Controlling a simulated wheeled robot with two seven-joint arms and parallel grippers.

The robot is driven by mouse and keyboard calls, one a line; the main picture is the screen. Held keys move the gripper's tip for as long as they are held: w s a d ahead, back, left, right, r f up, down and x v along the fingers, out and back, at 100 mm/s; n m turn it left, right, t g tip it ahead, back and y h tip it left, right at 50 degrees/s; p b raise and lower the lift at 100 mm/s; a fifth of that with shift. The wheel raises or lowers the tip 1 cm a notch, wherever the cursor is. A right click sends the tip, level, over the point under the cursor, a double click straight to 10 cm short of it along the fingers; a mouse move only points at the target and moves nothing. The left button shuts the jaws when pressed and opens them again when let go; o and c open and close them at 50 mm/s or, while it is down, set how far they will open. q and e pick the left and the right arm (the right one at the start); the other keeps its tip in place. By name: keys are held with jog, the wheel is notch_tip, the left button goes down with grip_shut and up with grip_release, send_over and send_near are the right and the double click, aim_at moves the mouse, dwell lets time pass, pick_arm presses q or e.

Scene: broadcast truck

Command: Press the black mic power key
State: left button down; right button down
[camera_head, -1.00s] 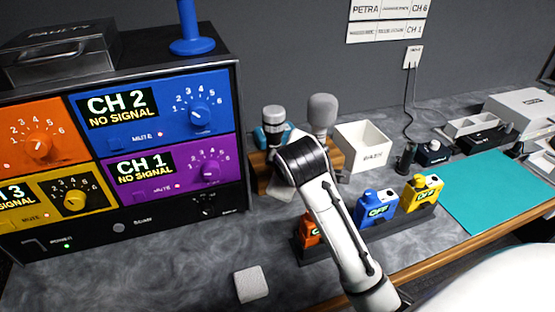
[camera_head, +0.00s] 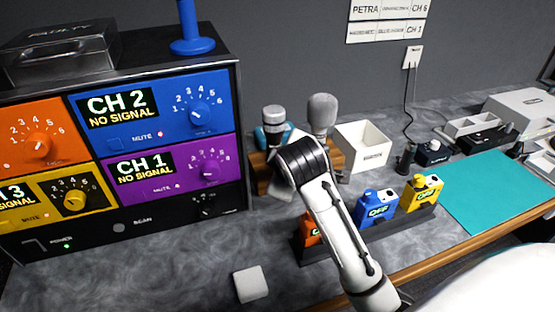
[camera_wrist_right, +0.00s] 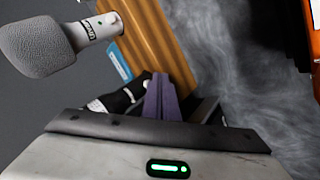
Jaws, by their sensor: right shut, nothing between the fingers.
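A microphone with a grey foam head (camera_head: 322,110) stands in a wooden holder. Its foam head and white body (camera_wrist_right: 98,28) lie at upper left in the right wrist view. A second microphone (camera_head: 273,118) with a pale top stands to its left. In the right wrist view a dark part with a white end (camera_wrist_right: 115,100) sits beside my fingers; I cannot tell which object it belongs to. My right gripper (camera_wrist_right: 163,98) is shut and empty, close to the wooden holder (camera_wrist_right: 158,35). My wrist hides much of the holder in the head view. No power key can be made out.
The receiver rack (camera_head: 120,225) stands at left. Blue (camera_head: 377,208) and yellow (camera_head: 421,193) packs stand in a dark tray right of my arm. A small white block (camera_head: 251,284) lies in front. A teal mat (camera_head: 500,190) is at right.

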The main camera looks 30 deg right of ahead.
jog(key=shift+w, duration=0.1)
dwell(0.4)
jog(key=shift+w+d, duration=0.1)
jog(key=shift+w, duration=0.15)
jog(key=shift+w+r, duration=0.3)
jog(key=shift+w, duration=0.15)
dwell(1.3)
jog(key=shift+s+a+f, duration=0.2)
jog(key=shift+s+f, duration=0.15)
jog(key=shift+f, duration=0.05)
